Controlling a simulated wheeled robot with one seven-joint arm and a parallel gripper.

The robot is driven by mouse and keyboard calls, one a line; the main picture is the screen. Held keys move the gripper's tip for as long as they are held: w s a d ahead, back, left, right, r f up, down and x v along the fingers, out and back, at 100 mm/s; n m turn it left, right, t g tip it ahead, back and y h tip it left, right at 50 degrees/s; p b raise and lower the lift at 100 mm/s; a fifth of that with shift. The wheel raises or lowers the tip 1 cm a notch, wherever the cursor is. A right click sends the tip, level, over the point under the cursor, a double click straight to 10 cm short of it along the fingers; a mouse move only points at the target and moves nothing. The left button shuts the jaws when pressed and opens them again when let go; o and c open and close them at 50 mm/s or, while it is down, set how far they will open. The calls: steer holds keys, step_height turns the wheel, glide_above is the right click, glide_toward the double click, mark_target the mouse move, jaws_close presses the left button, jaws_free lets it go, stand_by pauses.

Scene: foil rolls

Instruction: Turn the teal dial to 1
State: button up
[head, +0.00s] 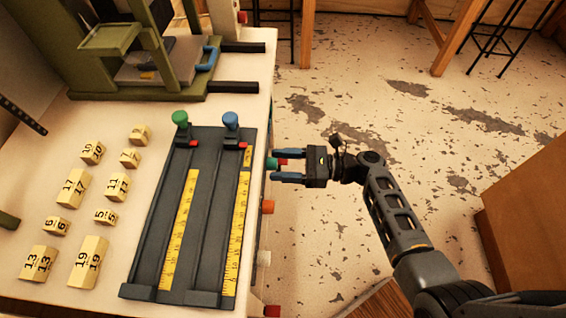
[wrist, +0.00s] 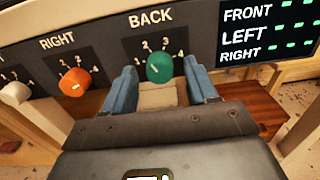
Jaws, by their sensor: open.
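The teal dial (wrist: 160,68) sits on the dark panel under the word BACK in the wrist view, with the numbers 1 to 4 arched around its top. A small pale mark shows on its face, but I cannot tell which number it points to. In the head view the dial (head: 271,164) shows at the bench's right side. My gripper (head: 277,168) is open in front of the panel, its blue fingers reaching toward the dial. In the wrist view one finger stands on each side of the dial, with a gap on both sides.
An orange dial (wrist: 76,82) under RIGHT and a white dial (wrist: 15,93) sit left of the teal one. A display (wrist: 268,28) is at the right. Numbered blocks (head: 75,188) and a slotted slider board (head: 205,225) lie on the bench. Open floor lies right of the bench.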

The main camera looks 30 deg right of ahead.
steer(key=shift+c, duration=0.4)
steer(key=c, duration=1)
steer(key=shift+n, duration=0.4)
steer(key=n+b, duration=0.4)
steer(key=n, duration=0.5)
steer(key=shift+b, duration=0.3)
steer(key=o, duration=1.1)
